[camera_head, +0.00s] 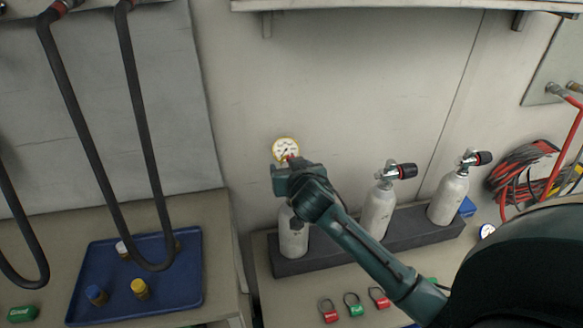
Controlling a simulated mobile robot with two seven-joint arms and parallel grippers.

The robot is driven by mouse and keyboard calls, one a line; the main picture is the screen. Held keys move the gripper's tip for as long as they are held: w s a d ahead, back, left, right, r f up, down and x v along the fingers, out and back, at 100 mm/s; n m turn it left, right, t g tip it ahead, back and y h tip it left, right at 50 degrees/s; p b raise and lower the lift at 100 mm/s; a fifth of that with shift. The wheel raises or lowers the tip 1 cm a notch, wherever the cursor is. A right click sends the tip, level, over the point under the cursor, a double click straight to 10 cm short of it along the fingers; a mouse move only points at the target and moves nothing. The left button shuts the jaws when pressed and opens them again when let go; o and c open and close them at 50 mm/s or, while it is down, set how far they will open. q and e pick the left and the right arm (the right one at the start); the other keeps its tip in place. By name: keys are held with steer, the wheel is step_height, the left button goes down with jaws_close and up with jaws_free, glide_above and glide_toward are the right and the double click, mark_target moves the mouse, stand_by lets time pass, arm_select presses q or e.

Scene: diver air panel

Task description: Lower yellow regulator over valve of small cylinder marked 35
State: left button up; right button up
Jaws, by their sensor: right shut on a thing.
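The yellow regulator (286,149) shows as a round white gauge with a yellow rim, just above my right gripper. My right gripper (288,167) is shut on it; the gripper hides most of the regulator's body. A white cylinder (293,237) stands upright in the rack below my gripper, its top and valve hidden behind the gripper and arm. A middle cylinder (376,212) and a right cylinder (447,200) stand beside it, each with a black-knobbed valve. No number is readable on any cylinder. I cannot tell whether the regulator touches a valve. My left gripper is out of view.
A dark rack (330,258) holds the cylinders against the wall. Several padlock-like tags, one a green tag (354,305), lie in front. A blue tray (190,290) with small caps is at left, under hanging black hoses (140,130). Coiled hoses (520,170) hang at right.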

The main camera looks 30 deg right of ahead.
steer(key=shift+f, duration=0.2)
steer(key=o, duration=1.5)
steer(key=shift+f, duration=0.2)
steer(key=b+v, duration=0.1)
steer(key=v, duration=1.2)
steer(key=shift+s+r, duration=0.1)
steer(key=shift+r, duration=0.1)
steer(key=s+a+f+n+g+y, duration=0.1)
steer(key=s+f+n+g+y, duration=0.1)
steer(key=s+f+g, duration=0.5)
steer(key=s+a+f+n+g+y, duration=0.25)
steer(key=s+f, duration=0.55)
steer(key=s, duration=0.5)
steer(key=w+a+f+t, duration=0.1)
steer(key=w+f+t, duration=0.1)
steer(key=w+a+f+n+t+y, duration=0.1)
steer(key=w+a+f+t, duration=0.1)
steer(key=f, duration=0.1)
steer(key=w+a+f+t+y, duration=0.1)
steer(key=w+a+f+t, duration=0.1)
steer(key=f+t, duration=0.1)
steer(key=shift+a+f, duration=0.25)
